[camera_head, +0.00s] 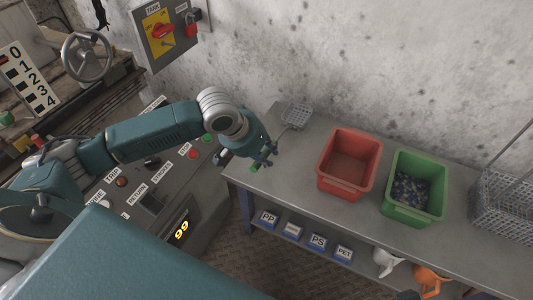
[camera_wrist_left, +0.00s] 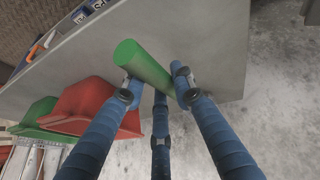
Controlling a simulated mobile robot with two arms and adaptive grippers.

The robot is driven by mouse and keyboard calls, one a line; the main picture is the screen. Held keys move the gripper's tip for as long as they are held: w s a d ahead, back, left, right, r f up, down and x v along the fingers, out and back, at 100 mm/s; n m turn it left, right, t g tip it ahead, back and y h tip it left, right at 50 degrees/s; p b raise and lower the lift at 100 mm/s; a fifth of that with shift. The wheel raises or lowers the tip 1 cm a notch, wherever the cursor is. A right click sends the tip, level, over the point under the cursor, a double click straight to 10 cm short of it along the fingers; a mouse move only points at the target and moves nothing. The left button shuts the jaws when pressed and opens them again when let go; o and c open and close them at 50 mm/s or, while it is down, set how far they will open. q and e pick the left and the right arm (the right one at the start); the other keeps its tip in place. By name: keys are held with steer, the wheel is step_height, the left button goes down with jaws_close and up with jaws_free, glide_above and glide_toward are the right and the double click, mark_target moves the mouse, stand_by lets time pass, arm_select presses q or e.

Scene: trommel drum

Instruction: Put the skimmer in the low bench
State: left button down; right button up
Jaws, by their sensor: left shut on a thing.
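The skimmer has a grey mesh head (camera_head: 297,115) and a green handle (camera_head: 255,168). My left gripper (camera_head: 266,158) is shut on the handle, over the left end of the grey low bench (camera_head: 283,186). In the left wrist view the green handle (camera_wrist_left: 143,64) lies between the blue fingers of my left gripper (camera_wrist_left: 155,82). The mesh head is toward the wall in the head view; I cannot tell whether it touches the bench top. The right gripper is not clearly seen.
A red bin (camera_head: 349,164) stands on the bench, with a green bin (camera_head: 415,188) of dark bits beside it. A wire basket (camera_head: 505,205) is at the right. Labelled boxes (camera_head: 317,242) and jugs (camera_head: 386,261) sit on the lower shelf. A control panel (camera_head: 170,185) is left.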

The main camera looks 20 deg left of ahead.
arm_select(q)
steer(key=shift+f, duration=0.35)
steer(key=c, duration=1.3)
jaws_free()
steer(key=shift+c, duration=0.2)
steer(key=shift+f, duration=0.1)
